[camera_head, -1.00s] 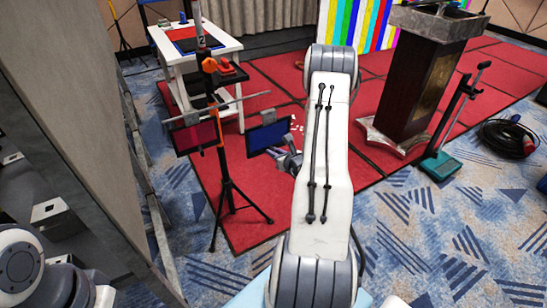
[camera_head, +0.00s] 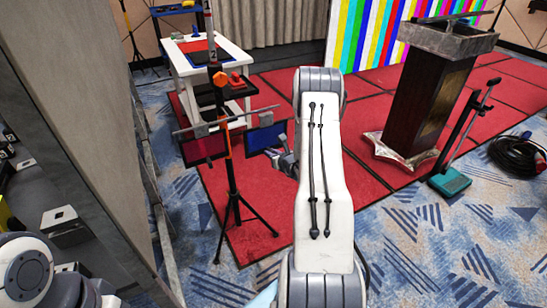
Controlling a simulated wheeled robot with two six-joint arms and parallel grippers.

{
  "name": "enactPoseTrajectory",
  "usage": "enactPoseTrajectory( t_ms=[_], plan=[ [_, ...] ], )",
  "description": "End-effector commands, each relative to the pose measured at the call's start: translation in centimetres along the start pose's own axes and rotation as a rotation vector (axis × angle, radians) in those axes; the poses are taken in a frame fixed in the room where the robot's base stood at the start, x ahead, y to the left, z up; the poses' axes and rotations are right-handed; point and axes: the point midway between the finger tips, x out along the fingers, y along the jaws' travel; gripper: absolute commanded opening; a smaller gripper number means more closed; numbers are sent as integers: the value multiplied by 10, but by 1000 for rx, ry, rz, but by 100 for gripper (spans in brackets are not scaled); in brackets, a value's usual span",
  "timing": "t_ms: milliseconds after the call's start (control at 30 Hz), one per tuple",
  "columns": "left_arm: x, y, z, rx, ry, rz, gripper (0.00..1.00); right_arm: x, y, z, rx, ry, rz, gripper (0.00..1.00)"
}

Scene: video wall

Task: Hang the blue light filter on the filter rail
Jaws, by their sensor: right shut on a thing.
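The blue light filter (camera_head: 266,137) is a dark-framed blue panel, roughly upright, at the right end of the filter rail. My right gripper (camera_head: 277,155) is small in view and shut on the filter's lower right edge. The filter rail (camera_head: 240,116) is a thin grey bar across a black tripod stand with an orange clamp. The filter's top is close under the rail's right part; I cannot tell whether they touch. A red filter (camera_head: 200,149) hangs on the rail left of the post. My left gripper is out of view.
A white table (camera_head: 208,60) with red and black items stands behind the tripod. A dark lectern (camera_head: 425,95) and a teal-based stand (camera_head: 450,181) are at right, near a coiled cable (camera_head: 517,156). A grey panel (camera_head: 75,110) blocks the left. Red mats cover the floor.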

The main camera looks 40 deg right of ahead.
Motion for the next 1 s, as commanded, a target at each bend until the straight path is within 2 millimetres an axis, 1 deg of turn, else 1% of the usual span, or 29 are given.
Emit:
enactPoseTrajectory(
  t_ms=[933, 1000],
  plan=[
    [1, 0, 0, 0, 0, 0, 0, 70, 0, 31, 0, -2, 0, 0],
    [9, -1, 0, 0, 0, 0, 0, 72, 0, 23, 0, 0, 0, 0]
  ],
)
